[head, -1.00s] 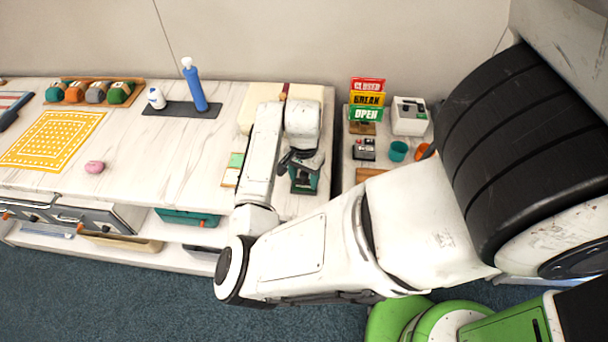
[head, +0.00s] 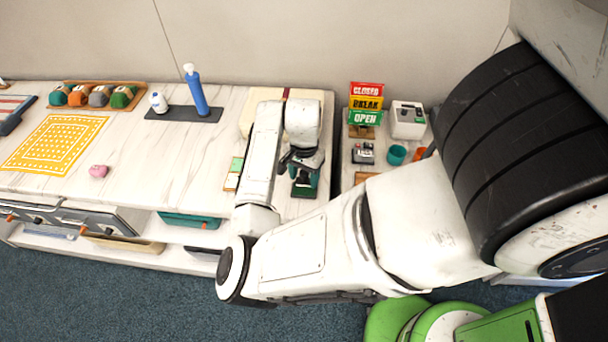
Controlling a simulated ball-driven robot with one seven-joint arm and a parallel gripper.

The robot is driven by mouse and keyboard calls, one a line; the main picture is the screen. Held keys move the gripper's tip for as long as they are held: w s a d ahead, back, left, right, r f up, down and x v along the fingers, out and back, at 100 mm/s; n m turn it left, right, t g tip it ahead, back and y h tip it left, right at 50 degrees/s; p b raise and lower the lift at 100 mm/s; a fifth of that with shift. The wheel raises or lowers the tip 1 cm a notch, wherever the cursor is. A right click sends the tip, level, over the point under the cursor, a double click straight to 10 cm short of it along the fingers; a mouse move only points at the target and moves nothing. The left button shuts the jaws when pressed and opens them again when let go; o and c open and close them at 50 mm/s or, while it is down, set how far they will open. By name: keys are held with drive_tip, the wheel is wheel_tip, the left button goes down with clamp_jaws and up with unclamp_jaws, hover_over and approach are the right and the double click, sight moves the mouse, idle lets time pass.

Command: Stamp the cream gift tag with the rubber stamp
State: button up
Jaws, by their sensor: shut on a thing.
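My gripper (head: 299,163) is over the right end of the white marble-patterned counter, its dark fingers low beside a teal ink pad (head: 304,190) with a dark top. It is shut on a small dark thing, apparently the rubber stamp, mostly hidden by the fingers and wrist. I cannot tell whether the stamp touches the pad. I cannot make out the cream gift tag for certain; my arm covers part of the counter there. A cream block with a dark red band (head: 286,94) lies behind my wrist.
A green and orange item (head: 234,173) lies just left of my forearm. A gap separates the counter from a side table with a sign stack (head: 365,102), white box (head: 408,120) and teal cup (head: 397,154). A blue pump (head: 196,90) stands back left.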

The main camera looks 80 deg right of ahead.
drive_tip(key=shift+r+p, duration=0.35)
drive_tip(key=shift+r, duration=1.85)
